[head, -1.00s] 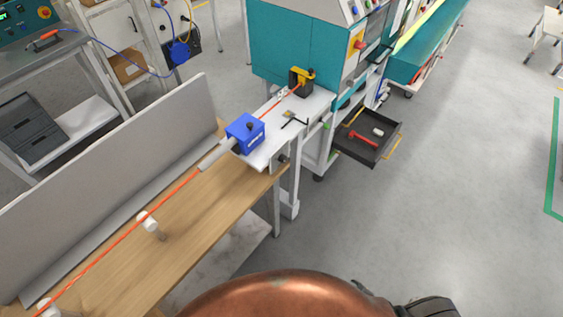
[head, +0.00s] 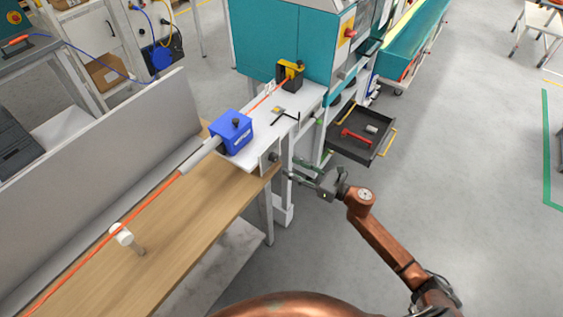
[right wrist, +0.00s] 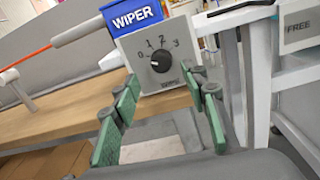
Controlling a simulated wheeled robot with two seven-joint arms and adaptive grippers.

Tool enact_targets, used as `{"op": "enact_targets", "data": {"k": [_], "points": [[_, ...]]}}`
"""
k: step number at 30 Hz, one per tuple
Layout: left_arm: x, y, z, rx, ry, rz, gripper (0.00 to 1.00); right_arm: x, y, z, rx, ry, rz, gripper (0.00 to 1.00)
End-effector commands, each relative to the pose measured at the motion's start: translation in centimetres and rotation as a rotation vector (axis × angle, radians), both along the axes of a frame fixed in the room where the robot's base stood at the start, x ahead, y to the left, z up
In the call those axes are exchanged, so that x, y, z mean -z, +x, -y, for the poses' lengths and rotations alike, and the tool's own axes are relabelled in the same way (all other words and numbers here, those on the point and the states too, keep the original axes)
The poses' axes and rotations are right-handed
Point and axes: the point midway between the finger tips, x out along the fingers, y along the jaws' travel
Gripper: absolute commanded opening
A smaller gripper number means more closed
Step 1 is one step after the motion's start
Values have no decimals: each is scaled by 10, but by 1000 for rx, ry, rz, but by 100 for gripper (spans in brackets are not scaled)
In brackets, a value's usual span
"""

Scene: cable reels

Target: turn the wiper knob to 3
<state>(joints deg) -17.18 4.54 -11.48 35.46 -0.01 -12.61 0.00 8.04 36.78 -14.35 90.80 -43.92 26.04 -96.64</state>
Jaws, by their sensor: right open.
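The blue wiper box (head: 232,133) sits on the white stand, and its WIPER label (right wrist: 135,18) shows in the right wrist view. Below it is a pale panel (right wrist: 142,77) with a scale from 0 to 3 and a round black knob (right wrist: 161,62). A small pale mark on the knob seems to face left, towards 0. The knob (head: 273,157) also shows at the stand's near end in the head view. My right gripper (head: 297,169) is open and empty, to the right of the knob and apart from it. Its green-padded fingers (right wrist: 163,92) spread below the panel. My left gripper is out of view.
An orange cable (head: 110,240) runs over the wooden bench (head: 190,220) through the wiper box. A black drawer (head: 350,148) with a red tool juts out behind my right gripper. A FREE label (right wrist: 298,28) is at the right.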

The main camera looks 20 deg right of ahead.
Motion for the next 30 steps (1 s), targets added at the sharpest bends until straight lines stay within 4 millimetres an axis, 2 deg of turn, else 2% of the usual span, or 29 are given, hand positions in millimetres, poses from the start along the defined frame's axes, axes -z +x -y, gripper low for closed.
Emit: {"op": "enact_targets", "data": {"k": [3,9,21,30], "points": [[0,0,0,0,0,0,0,-1,16,-13,1,2,1,41],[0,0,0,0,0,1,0,0,37,-29,4,4,-2,41],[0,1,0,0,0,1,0,1,44,-35,4,3,-4,41],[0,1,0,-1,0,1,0,1,44,-35,5,4,-4,21]]}}
